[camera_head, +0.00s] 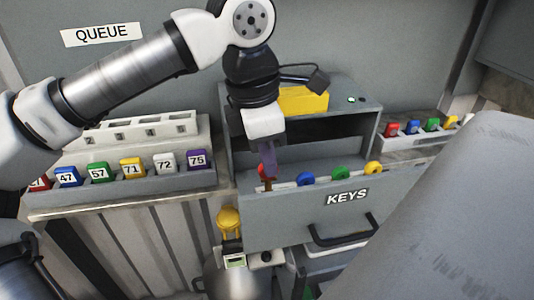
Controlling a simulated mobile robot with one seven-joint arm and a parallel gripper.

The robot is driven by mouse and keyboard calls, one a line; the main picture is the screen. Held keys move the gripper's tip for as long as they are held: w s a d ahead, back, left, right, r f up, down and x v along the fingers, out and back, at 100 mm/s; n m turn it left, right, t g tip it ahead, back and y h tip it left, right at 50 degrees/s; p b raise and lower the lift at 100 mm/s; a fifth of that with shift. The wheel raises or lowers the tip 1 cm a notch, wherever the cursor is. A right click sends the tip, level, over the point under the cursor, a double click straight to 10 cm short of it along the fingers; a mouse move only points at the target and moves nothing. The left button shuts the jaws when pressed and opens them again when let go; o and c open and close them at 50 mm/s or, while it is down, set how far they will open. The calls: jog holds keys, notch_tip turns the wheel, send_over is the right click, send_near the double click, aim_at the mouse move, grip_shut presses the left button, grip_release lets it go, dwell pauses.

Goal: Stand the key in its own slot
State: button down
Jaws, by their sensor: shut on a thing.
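The open grey drawer labelled KEYS (290,215) holds a row of keys with round heads: a blue key (305,179), a green key (339,173) and a yellow key (373,168). My gripper (269,170) points down at the left end of this row, with purple fingers. It is shut on a red key (262,171), which is partly hidden by the fingers. The red key's lower part reaches the light strip along the drawer front. I cannot tell whether its tip is inside a slot.
A rack of numbered coloured tags (130,184) stands at left under the QUEUE sign (102,34). A yellow block (303,100) lies on the cabinet top. A large grey surface (450,220) fills the right foreground.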

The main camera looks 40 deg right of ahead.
jog(key=shift+f+b, duration=0.45)
jog(key=shift+f, duration=0.2)
jog(key=shift+f, duration=0.1)
jog(key=shift+f+b, duration=0.5)
jog(key=shift+f, duration=0.05)
jog(key=shift+f+b, duration=0.4)
jog(key=shift+f, duration=0.15)
jog(key=c, duration=1.4)
grip_release()
jog(key=shift+o, duration=0.2)
